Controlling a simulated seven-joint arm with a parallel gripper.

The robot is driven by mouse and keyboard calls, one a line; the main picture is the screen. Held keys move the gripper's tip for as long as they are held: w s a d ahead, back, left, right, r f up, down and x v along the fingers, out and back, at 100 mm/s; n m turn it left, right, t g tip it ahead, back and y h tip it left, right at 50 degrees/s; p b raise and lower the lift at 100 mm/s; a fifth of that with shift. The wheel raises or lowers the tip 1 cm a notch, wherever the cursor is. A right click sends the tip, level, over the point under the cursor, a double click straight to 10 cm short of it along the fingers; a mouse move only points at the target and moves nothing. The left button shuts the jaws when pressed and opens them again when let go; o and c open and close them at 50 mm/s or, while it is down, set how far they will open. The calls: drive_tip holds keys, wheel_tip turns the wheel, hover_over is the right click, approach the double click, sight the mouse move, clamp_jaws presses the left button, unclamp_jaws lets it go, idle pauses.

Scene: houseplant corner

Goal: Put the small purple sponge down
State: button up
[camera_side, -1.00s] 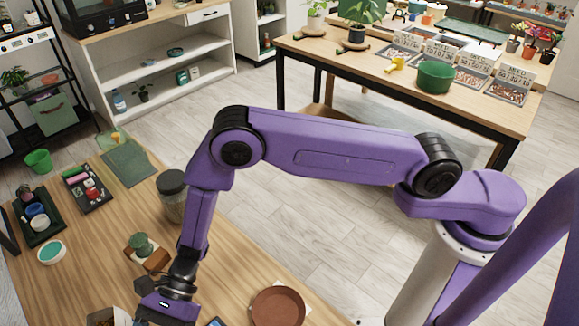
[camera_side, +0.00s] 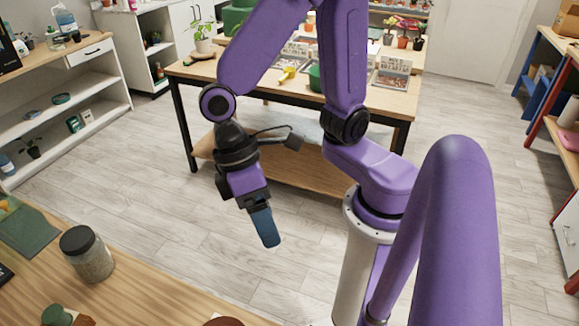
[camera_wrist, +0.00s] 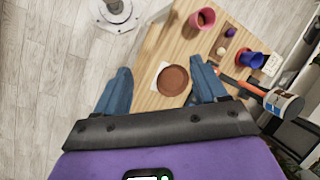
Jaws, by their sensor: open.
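My gripper (camera_side: 265,228) hangs in the air beyond the near wooden table in the side view, with floor behind it. In the wrist view its two blue fingers (camera_wrist: 162,88) are spread wide apart, with nothing held between them. I cannot make out the purple sponge for certain. A small purple thing (camera_wrist: 230,32) lies on a brown tray (camera_wrist: 222,42) in the wrist view, too small to identify. A terracotta saucer (camera_wrist: 173,80) on a pale sheet shows beyond the fingers, well below them.
The near table (camera_side: 140,297) holds a lidded glass jar (camera_side: 87,255) and a green mat (camera_side: 25,228). The wrist view shows a pink pot (camera_wrist: 202,18), a blue pot (camera_wrist: 250,59) and an orange-handled tool (camera_wrist: 245,87). A far table (camera_side: 215,72) stands behind my arm.

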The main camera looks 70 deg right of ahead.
drive_tip(key=s+d+r+n+t, duration=0.1)
drive_tip(key=d+n+t, duration=0.3)
drive_tip(key=d, duration=0.8)
drive_tip(key=shift+s+r+n+h, duration=0.3)
drive_tip(key=shift+r+n, duration=0.1)
drive_tip(key=shift+n, duration=0.1)
